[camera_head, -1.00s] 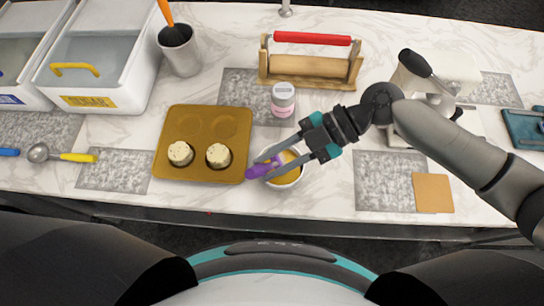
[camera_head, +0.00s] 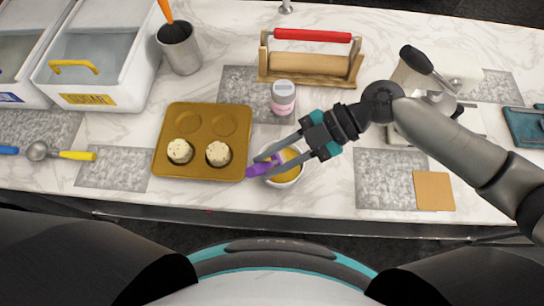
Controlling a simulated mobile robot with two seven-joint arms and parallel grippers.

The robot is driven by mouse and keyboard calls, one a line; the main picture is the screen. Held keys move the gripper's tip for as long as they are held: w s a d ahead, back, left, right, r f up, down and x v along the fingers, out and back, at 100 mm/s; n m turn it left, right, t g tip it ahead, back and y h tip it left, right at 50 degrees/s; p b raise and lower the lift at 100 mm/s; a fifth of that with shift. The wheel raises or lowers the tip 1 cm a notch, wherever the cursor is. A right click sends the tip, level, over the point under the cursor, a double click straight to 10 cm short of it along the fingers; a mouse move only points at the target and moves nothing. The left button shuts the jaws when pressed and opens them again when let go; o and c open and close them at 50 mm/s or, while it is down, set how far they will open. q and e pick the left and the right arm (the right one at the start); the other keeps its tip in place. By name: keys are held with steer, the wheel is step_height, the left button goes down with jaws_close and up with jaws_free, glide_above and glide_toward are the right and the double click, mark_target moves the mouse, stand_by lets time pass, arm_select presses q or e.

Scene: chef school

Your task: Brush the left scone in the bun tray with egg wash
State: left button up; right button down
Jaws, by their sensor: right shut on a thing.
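The bun tray (camera_head: 202,173) is brown with several wells. The left scone (camera_head: 180,151) and the right scone (camera_head: 218,153) sit in its two front wells; both are pale with dark specks. A white bowl (camera_head: 286,181) with yellow egg wash (camera_head: 291,163) stands just right of the tray. My right gripper (camera_head: 262,166) is shut on a purple-handled thing, seemingly the brush (camera_head: 259,169), over the bowl's left side. Its bristles are not clearly visible. My left gripper is out of view.
A pink-labelled jar (camera_head: 283,98) stands behind the bowl. A wooden rack with a red handle (camera_head: 312,36) is further back. A metal cup (camera_head: 180,50) and white bins (camera_head: 100,60) are at the back left. A yellow-handled scoop (camera_head: 75,156) lies left of the tray.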

mark_target(272, 167)
steer(key=shift+f+b, duration=0.5)
steer(key=shift+b, duration=0.2)
stand_by(1.8)
steer(key=shift+r, duration=0.1)
steer(key=shift+r+p, duration=2.15)
steer(key=shift+r, duration=1.45)
steer(key=shift+f, duration=0.1)
